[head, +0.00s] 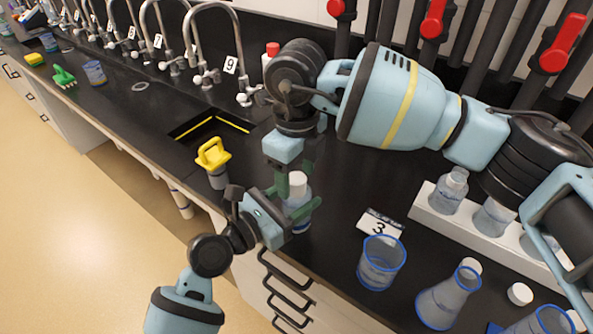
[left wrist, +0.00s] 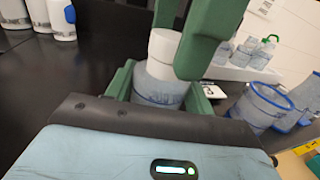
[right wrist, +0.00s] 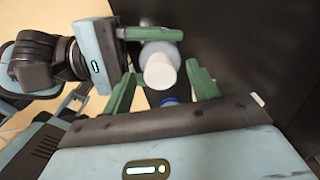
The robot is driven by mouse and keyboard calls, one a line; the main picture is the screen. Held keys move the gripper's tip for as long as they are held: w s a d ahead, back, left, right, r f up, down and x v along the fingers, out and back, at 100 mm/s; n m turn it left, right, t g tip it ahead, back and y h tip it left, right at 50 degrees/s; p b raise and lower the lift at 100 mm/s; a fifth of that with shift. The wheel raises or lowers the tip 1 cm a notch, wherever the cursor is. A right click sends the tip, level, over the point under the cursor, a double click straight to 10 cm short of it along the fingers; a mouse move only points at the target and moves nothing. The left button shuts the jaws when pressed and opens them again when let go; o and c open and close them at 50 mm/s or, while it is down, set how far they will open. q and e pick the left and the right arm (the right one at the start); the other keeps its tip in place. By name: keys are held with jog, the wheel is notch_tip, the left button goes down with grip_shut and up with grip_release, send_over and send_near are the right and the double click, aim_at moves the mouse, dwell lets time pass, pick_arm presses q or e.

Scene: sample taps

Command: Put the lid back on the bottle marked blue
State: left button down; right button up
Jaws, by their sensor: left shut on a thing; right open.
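A clear bottle (head: 296,213) with a white lid (head: 297,182) on top stands upright at the counter's front edge. My left gripper (head: 292,216) is shut on the bottle's body from the side; the bottle also shows in the left wrist view (left wrist: 158,88). My right gripper (head: 296,168) is above, pointing down. Its open fingers are on either side of the white lid, with gaps, as the right wrist view shows the lid (right wrist: 160,71) between them. A small blue patch (right wrist: 170,101) shows beside the lid there. I cannot tell whether it is the bottle's mark.
A blue-rimmed beaker (head: 381,262) and a flask (head: 448,298) stand to the right. A white lid (head: 519,293) lies near them. A white rack (head: 425,213) holds several bottles.

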aim_at(285, 204)
jog(key=shift+r, duration=0.1)
notch_tip(285, 204, up, 12)
dwell(0.5)
pick_arm(q)
jog(key=shift+c, duration=2.4)
grip_release()
jog(key=shift+v, duration=3.95)
pick_arm(e)
jog(key=shift+f, duration=0.55)
